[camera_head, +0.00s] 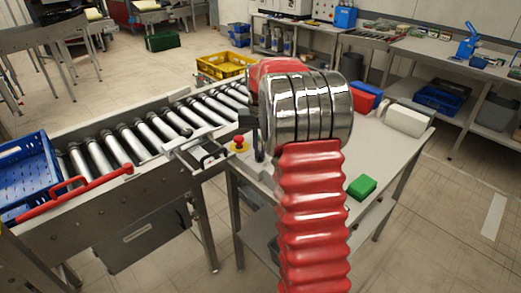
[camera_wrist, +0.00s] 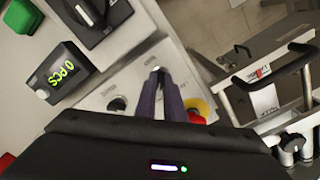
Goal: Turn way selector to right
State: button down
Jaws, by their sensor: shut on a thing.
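In the wrist view, my gripper (camera_wrist: 158,74) reaches down over the light grey control panel (camera_wrist: 135,82). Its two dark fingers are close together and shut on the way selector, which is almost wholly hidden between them. Which way the selector points cannot be made out. A small black knob (camera_wrist: 117,104) is on the panel left of the fingers. A red emergency button with a yellow collar (camera_wrist: 197,110) is just right of them; it also shows in the head view (camera_head: 239,143). In the head view my arm hides most of the panel.
A black handle (camera_wrist: 272,80) is at the right. The roller conveyor (camera_head: 150,135) carries a blue crate (camera_head: 28,180). A green block (camera_head: 361,187) lies on the table.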

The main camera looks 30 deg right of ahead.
jog(key=shift+w+r, duration=0.1)
jog(key=shift+w, duration=0.05)
dwell(0.3)
jog(key=c, duration=1.9)
grip_release()
jog(key=shift+o, duration=0.2)
notch_tip(320, 180, up, 14)
jog(key=shift+f, duration=0.2)
